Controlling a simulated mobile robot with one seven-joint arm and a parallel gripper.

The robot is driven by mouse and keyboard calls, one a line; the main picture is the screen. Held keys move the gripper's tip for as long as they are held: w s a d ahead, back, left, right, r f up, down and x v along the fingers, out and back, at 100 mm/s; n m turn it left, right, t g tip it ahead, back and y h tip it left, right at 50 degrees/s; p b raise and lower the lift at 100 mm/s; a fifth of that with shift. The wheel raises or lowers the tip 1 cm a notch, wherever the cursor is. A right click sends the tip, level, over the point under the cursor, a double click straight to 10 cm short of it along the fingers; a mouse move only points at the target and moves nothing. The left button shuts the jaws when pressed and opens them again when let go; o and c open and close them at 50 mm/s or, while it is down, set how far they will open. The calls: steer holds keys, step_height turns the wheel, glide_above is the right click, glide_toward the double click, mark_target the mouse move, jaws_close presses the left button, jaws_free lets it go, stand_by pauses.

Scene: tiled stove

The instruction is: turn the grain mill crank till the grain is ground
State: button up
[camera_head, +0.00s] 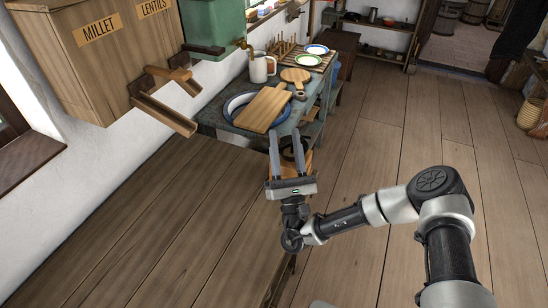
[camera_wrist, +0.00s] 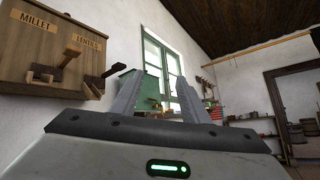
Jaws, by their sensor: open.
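My gripper (camera_head: 287,157) is open and empty in the head view, held in the air near the front end of the washing-up table. Its two grey fingers point away toward the table. In the wrist view my gripper (camera_wrist: 158,100) shows its fingers spread, with nothing between them. I cannot make out a grain mill or its crank in either view. A wooden grain bin (camera_head: 93,55) labelled MILLET and LENTILS hangs on the left wall, with wooden chutes (camera_head: 162,113) below it. The bin also shows in the wrist view (camera_wrist: 40,55).
A table (camera_head: 226,133) holds an enamel basin with a wooden board (camera_head: 264,108) across it, a white jug (camera_head: 262,67), plates and a round board. A green tank (camera_head: 212,25) with a tap hangs above. A bare wooden top (camera_head: 130,215) fills the front left. Floor at right is clear.

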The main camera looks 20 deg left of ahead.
steer(key=w+d+f+n+g+y+b, duration=0.1)
steer(key=w+d+n+g+b, duration=0.35)
steer(key=g, duration=0.45)
steer(key=w+d+f+n+g+y+b, duration=0.1)
steer(key=d+n+g+b, duration=0.35)
steer(key=n+g, duration=0.3)
steer(key=w+d+f+n+g+y+b, duration=0.1)
steer(key=w+d+f+n+g+b, duration=0.3)
steer(key=g, duration=0.6)
steer(key=shift+n, duration=0.5)
steer(key=b+x, duration=0.1)
steer(key=x, duration=0.5)
steer(key=r+b+x, duration=0.1)
steer(key=x, duration=0.5)
steer(key=r+b+x, duration=0.1)
steer(key=b+x, duration=0.1)
steer(key=x, duration=0.4)
steer(key=shift+s+a+r, duration=0.1)
steer(key=shift+s+a, duration=0.05)
steer(key=shift+s, duration=0.35)
jaws_close()
